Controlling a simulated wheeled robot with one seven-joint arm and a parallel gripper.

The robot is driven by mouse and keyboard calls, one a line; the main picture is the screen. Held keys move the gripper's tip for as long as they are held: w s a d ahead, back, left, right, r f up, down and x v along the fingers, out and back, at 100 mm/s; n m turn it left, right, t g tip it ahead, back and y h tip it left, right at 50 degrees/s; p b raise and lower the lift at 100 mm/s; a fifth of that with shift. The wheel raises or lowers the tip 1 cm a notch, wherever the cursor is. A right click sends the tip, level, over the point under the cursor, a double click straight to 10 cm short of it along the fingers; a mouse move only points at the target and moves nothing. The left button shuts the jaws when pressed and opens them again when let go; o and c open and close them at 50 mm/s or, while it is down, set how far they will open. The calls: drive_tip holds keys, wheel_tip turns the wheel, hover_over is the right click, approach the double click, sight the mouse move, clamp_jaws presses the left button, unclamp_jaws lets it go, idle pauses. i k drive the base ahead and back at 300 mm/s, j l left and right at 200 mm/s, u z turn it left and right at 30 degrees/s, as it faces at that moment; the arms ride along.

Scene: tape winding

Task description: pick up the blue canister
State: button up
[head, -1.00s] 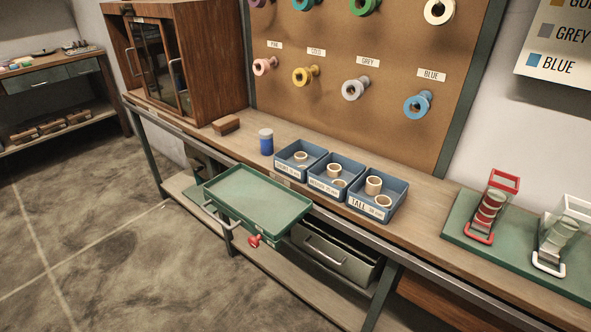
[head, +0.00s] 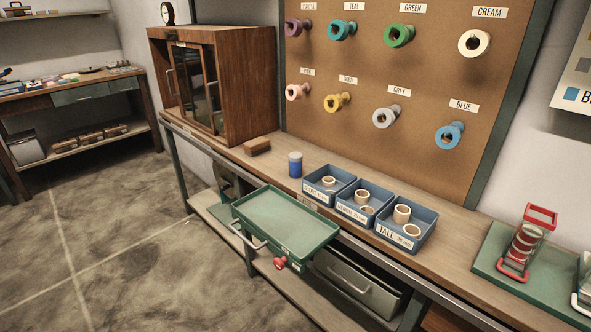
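The blue canister (head: 295,165) stands upright on the wooden workbench. It is a small blue cylinder with a pale grey-white top. It stands between a small brown block on its left and the leftmost blue bin on its right, apart from both. The green tray in front of the bench does not hide it. My gripper is not in view.
A green tray (head: 284,217) with a red knob juts out in front of the bench (head: 452,222). Three blue bins (head: 397,248) hold cardboard rings. A wooden cabinet (head: 243,95) stands at the left. A brown block (head: 257,145) lies near the canister. Floor at left is clear.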

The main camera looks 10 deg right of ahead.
sight(294, 158)
drive_tip(key=i+j+u, duration=0.15)
drive_tip(key=i, duration=0.45)
drive_tip(key=i+j+u, duration=0.1)
drive_tip(key=i+j, duration=0.15)
drive_tip(key=i, duration=0.4)
drive_tip(key=i+j+u, duration=0.15)
drive_tip(key=i, duration=0.5)
